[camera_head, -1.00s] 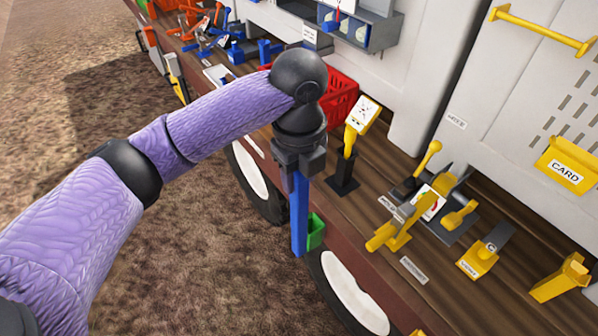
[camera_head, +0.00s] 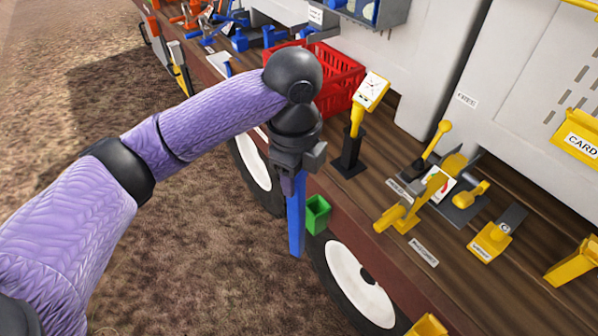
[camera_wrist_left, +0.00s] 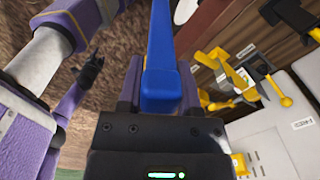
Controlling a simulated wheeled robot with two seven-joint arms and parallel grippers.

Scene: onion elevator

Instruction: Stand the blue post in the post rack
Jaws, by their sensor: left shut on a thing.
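My left gripper (camera_head: 293,172) is shut on the upper part of the blue post (camera_head: 295,222). The post hangs nearly upright below it, over the dirt beside the wagon's edge. In the left wrist view the blue post (camera_wrist_left: 160,60) runs up the middle between the fingers. A small green open-topped box (camera_head: 317,214) sits at the wagon's side, just right of the post; I cannot tell whether it is the post rack. The post appears apart from it. A dark hand on a purple arm, apparently my right gripper (camera_wrist_left: 92,68), shows in the left wrist view; its jaws are unclear.
The wooden wagon deck (camera_head: 395,165) carries a yellow gauge stand (camera_head: 360,115), several yellow levers and a red crate (camera_head: 345,80). White wheels (camera_head: 355,285) stand below its edge. Grey-white cabinets (camera_head: 440,60) rise behind. The dirt (camera_head: 200,260) left of the post is clear.

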